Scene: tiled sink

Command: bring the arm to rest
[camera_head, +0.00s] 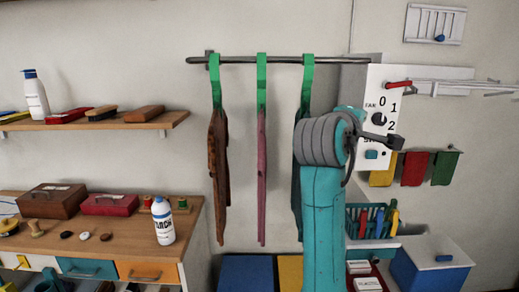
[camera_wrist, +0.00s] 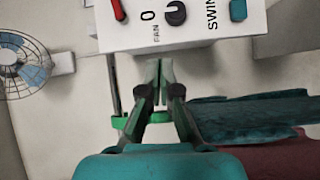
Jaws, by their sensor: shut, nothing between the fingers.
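My gripper (camera_wrist: 159,72) is shut and empty in the wrist view. Its fingertips point at the lower edge of the white control panel (camera_wrist: 190,35), which has a dark knob (camera_wrist: 175,13), a red lever (camera_wrist: 118,9) and a teal button (camera_wrist: 238,10). In the head view my teal arm rises at centre right, and my gripper (camera_head: 392,140) is in front of the panel (camera_head: 375,95), below its knob (camera_head: 379,118). I cannot tell whether the fingers touch the panel.
A rail (camera_head: 285,60) left of the arm carries hanging garments (camera_head: 219,165) on green straps, close beside my arm. A wall fan (camera_wrist: 20,65) shows in the wrist view. A shelf (camera_head: 100,123) and a counter (camera_head: 120,225) with small goods stand at left. A teal basket (camera_head: 353,228) is at lower right.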

